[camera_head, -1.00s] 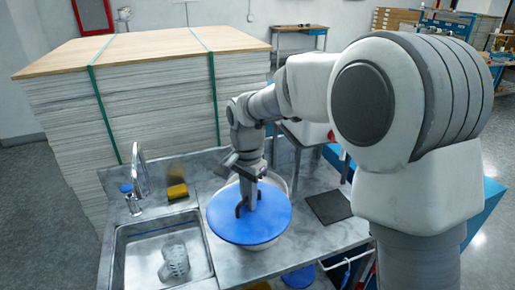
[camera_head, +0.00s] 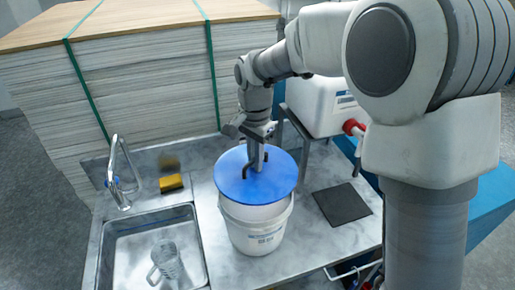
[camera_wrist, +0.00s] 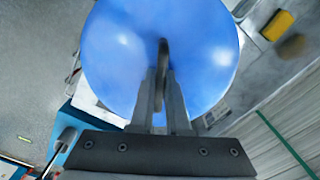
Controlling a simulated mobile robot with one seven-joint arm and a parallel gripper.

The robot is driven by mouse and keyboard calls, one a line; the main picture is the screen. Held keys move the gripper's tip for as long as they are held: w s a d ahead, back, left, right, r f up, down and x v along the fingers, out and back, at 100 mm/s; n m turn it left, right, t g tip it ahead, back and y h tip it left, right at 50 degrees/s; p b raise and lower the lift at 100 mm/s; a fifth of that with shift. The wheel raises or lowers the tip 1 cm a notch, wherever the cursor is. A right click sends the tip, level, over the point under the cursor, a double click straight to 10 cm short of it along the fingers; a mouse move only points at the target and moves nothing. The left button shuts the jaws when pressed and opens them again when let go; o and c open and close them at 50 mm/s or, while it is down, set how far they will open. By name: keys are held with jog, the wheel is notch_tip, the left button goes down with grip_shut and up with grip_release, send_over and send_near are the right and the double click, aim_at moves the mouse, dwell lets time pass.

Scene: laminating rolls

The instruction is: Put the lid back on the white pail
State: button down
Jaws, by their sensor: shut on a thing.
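The round blue lid (camera_head: 281,178) is held flat or nearly flat over the white pail (camera_head: 257,236), which stands upright on the grey counter. My gripper (camera_head: 256,162) points down at the lid's middle and is shut on its dark handle. The pail's front wall and part of its front rim show below the lid. The lid hides the rest of the opening, and I cannot tell whether the lid touches the rim. In the wrist view the blue lid (camera_wrist: 205,45) fills the upper middle, with my gripper's fingers (camera_wrist: 162,90) at its handle.
A sink (camera_head: 155,250) with a clear jug (camera_head: 166,262) lies left of the pail. A tap (camera_head: 120,175) and a yellow sponge (camera_head: 171,183) are behind it. A dark mat (camera_head: 342,204) lies to the right. A white container (camera_head: 325,103) stands behind right, and stacked sheets (camera_head: 150,80) behind left.

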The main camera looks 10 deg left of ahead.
jog(key=shift+w, duration=0.25)
jog(key=shift+f+b, duration=2.3)
jog(key=shift+f, duration=0.9)
jog(key=shift+s+f, duration=0.1)
jog(key=shift+c, duration=1.7)
grip_release()
jog(key=shift+r+p, duration=2.55)
jog(key=shift+r, duration=1)
